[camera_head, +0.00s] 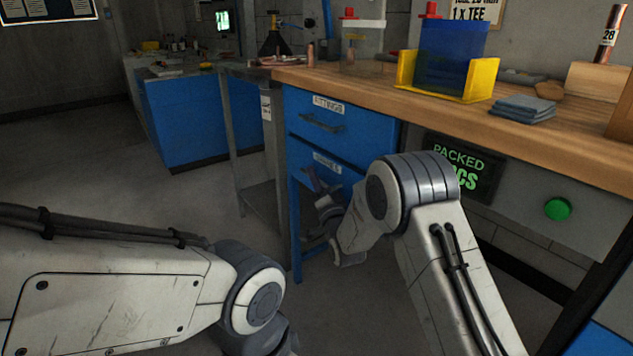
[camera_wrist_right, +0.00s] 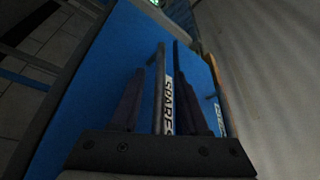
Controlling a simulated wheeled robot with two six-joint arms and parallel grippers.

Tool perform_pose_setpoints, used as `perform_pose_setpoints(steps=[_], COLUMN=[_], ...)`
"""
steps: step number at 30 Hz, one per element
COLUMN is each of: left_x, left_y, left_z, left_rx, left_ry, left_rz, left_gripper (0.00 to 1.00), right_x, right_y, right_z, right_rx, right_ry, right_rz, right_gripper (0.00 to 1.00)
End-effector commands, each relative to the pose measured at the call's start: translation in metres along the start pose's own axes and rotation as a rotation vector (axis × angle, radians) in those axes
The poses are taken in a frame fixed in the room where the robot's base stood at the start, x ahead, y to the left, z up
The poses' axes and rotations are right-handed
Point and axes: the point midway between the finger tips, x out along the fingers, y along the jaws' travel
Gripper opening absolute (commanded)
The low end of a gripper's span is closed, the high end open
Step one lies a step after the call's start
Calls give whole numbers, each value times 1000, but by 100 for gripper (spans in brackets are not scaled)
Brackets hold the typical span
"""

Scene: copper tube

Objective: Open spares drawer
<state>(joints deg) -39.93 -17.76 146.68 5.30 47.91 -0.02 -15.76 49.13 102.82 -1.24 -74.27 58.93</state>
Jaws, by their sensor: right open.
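The spares drawer (camera_head: 347,173) is the lower blue drawer under the workbench, below the drawer labelled FITTINGS. It looks shut. Its white label (camera_head: 327,163) reads SPARES, and the label also shows in the right wrist view (camera_wrist_right: 168,106). My right gripper (camera_head: 322,188) is at the front of this drawer and partly hides it. In the right wrist view its fingers (camera_wrist_right: 160,98) are apart, with dark bar-like parts of the handle seen between them. I cannot tell whether they touch it. My left arm comes in at lower left; its gripper is not in view.
The fittings drawer (camera_head: 331,120) with its handle is just above. The wooden benchtop (camera_head: 540,140) carries a yellow-and-blue holder (camera_head: 447,75), blue cloths (camera_head: 523,108) and a copper tube (camera_head: 608,35). A green button (camera_head: 558,209) is on the bench front. Open floor lies left.

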Motion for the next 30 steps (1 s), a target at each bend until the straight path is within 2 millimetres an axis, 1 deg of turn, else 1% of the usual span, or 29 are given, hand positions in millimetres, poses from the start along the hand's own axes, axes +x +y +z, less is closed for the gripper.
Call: perform_pose_setpoints(steps=[2, 3, 5, 6, 30], left_x=[0, 0, 0, 0, 0], left_y=[0, 0, 0, 0, 0], left_z=[0, 0, 0, 0, 0], left_rx=[0, 0, 0, 0, 0], left_ry=[0, 0, 0, 0, 0], left_rz=[0, 0, 0, 0, 0], left_gripper=[50, 50, 50, 50, 50], right_x=[0, 0, 0, 0, -1], right_y=[0, 0, 0, 0, 1], right_z=[0, 0, 0, 0, 0], right_rx=[0, 0, 0, 0, 0], right_ry=[-1, -1, -1, -1, -1], right_rz=[0, 0, 0, 0, 2], right_gripper=[45, 37, 14, 0, 0])
